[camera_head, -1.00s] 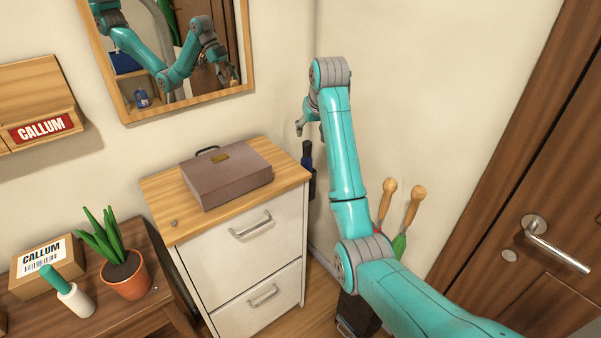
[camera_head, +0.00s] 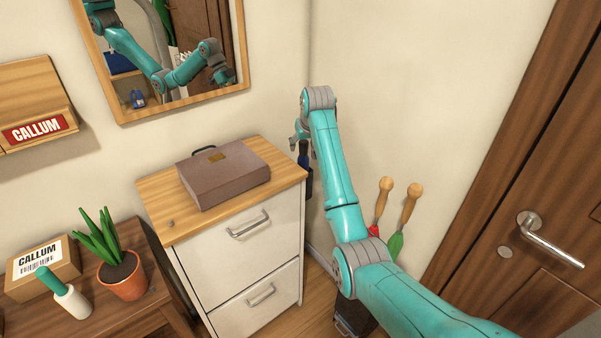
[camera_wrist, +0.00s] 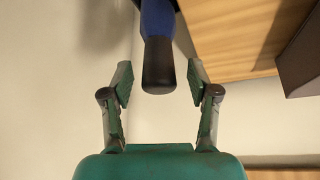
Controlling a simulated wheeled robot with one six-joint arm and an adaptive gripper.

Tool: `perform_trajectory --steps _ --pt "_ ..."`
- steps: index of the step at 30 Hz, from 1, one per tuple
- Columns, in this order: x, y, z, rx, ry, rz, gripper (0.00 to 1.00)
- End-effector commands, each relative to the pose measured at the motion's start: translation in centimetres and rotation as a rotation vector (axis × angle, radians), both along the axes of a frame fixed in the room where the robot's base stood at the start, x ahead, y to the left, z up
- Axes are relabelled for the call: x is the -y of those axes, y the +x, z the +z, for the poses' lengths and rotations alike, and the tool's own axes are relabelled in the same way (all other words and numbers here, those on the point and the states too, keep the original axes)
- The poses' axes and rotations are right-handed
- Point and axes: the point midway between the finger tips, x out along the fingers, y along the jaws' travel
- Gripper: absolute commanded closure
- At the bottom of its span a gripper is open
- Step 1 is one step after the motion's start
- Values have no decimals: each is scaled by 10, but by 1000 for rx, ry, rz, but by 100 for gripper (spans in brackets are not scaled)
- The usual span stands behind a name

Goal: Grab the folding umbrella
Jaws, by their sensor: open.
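The folding umbrella (camera_head: 303,157) has a black handle and a blue body. It stands upright in a dark holder (camera_head: 309,184) on the wall, beside the right side of the cabinet. In the wrist view the umbrella (camera_wrist: 158,66) comes in from the top, its black handle end pointing at my gripper (camera_wrist: 160,82). The fingers are open, one on each side of the handle end, with gaps on both sides. In the head view my gripper (camera_head: 297,139) is just above the umbrella, and partly hidden by my wrist.
The cabinet (camera_head: 249,225) with a brown briefcase (camera_head: 222,179) stands to the left; its wooden top edge (camera_wrist: 235,40) is near the umbrella in the wrist view. The wall is close behind. Wooden-handled tools (camera_head: 411,205) stand to the right, by the door (camera_head: 530,200).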

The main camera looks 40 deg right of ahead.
Motion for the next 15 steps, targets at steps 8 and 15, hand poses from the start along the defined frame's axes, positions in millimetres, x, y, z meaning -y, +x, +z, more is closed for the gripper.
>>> perform_trajectory --steps 8,15 --pt "0 0 0 0 0 0 75" --pt "0 0 0 0 0 0 100"
